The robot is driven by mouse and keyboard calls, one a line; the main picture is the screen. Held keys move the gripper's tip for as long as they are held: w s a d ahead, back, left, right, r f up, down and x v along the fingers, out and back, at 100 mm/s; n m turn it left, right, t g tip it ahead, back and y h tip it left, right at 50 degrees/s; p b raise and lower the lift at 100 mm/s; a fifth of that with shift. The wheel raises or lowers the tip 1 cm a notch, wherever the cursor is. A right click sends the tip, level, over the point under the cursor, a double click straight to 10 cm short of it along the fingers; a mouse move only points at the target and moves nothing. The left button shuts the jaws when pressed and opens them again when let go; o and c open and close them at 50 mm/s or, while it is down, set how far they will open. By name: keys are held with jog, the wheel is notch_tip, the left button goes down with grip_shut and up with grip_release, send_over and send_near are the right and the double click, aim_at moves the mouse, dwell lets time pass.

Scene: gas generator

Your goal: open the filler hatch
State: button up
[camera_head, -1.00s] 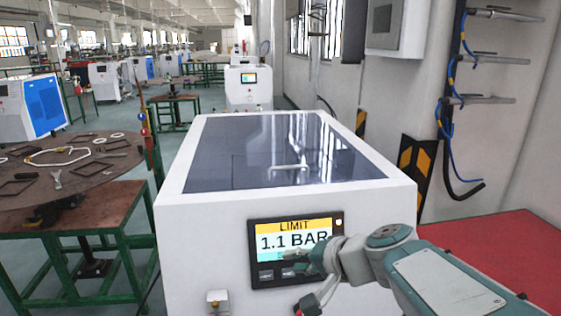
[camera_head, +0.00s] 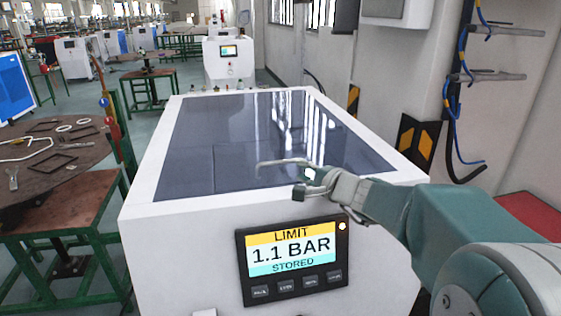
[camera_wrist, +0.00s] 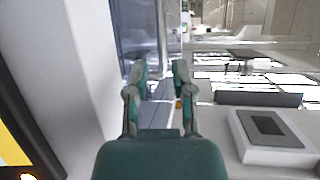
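The filler hatch is a dark glossy panel (camera_head: 235,125) in the top of the white machine (camera_head: 175,235); it looks shut and flat. A thin metal handle (camera_head: 278,163) stands near its front edge. My gripper (camera_head: 305,182) is above the front rim, close to the handle's right end. In the wrist view my gripper (camera_wrist: 158,75) has its two fingers apart with nothing visible between them. The dark panel (camera_wrist: 137,25) lies beyond the fingertips there. I cannot tell whether a finger touches the handle.
A display (camera_head: 293,255) on the machine's front reads LIMIT 1.1 BAR STORED. A round table (camera_head: 85,170) with loose parts stands at left. The wall with blue hoses (camera_head: 450,110) is at right, with a red surface (camera_head: 535,215) below it.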

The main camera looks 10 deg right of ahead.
aim_at(283, 163)
jog(key=x, duration=0.9)
jog(key=shift+f, duration=0.1)
jog(key=shift+s, duration=0.1)
grip_shut()
